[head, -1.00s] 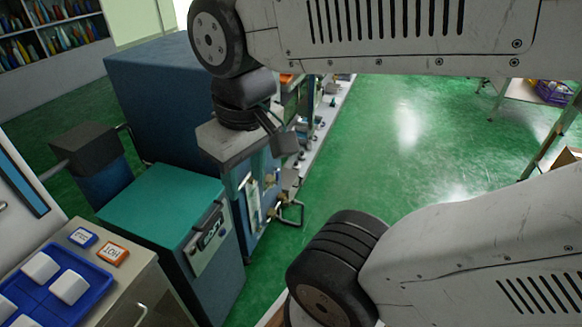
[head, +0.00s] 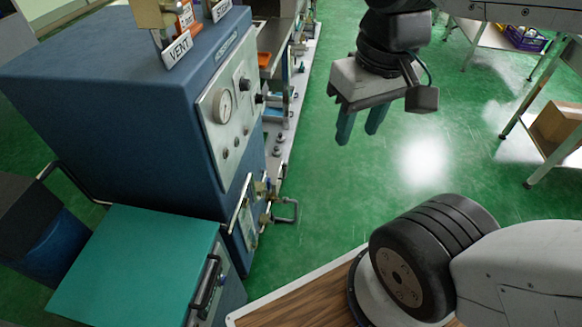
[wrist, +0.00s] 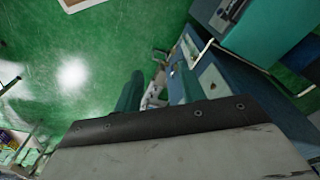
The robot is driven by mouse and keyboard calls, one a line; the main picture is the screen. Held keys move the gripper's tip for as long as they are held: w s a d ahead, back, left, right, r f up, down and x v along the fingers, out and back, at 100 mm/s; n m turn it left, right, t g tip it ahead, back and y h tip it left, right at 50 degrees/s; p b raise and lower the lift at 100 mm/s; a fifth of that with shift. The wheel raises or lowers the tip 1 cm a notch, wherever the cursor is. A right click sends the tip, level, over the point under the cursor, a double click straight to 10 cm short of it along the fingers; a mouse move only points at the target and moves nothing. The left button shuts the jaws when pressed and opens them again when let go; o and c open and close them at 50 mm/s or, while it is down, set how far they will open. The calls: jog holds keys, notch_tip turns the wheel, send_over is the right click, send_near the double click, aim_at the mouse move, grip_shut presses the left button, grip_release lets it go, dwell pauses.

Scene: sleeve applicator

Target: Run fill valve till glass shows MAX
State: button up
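The blue machine (head: 130,85) stands at the left in the head view. Low on its right-hand face is a narrow upright panel (head: 245,222) that looks like the sight glass; its level and MAX mark are too small to read. Small brass valve fittings (head: 265,190) sit beside it, with a bent metal pipe or handle (head: 288,212). I cannot tell which fitting is the fill valve. My gripper (head: 360,132) hangs over the green floor, right of and apart from the machine. Its two teal fingers are spread, with nothing between them.
A teal-topped cabinet (head: 130,265) stands in front of the machine. A table with a cardboard box (head: 560,125) is at the right. Open floor lies between.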

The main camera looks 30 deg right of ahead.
jog(key=w+a+f+m+g+y, duration=0.2)
jog(key=w+a+m+g+y, duration=0.15)
jog(key=w, duration=0.65)
jog(key=m+t+y, duration=0.5)
jog(key=m+y, duration=0.8)
send_over(269, 182)
jog(key=s+d, duration=0.1)
jog(key=d, duration=0.1)
notch_tip(269, 182, down, 33)
jog(key=s+d+f+m+t+h, duration=0.15)
jog(key=f+m+t, duration=0.25)
jog(key=f, duration=0.7)
jog(key=s+d+f+m+t+h, duration=0.15)
jog(key=f+m+t, duration=0.3)
jog(key=f, duration=0.65)
jog(key=shift+y, duration=0.35)
jog(key=x, duration=0.4)
jog(key=w+x, duration=0.1)
jog(key=x, duration=0.2)
jog(key=shift+s+d, duration=0.1)
jog(key=shift+d, duration=0.25)
grip_shut()
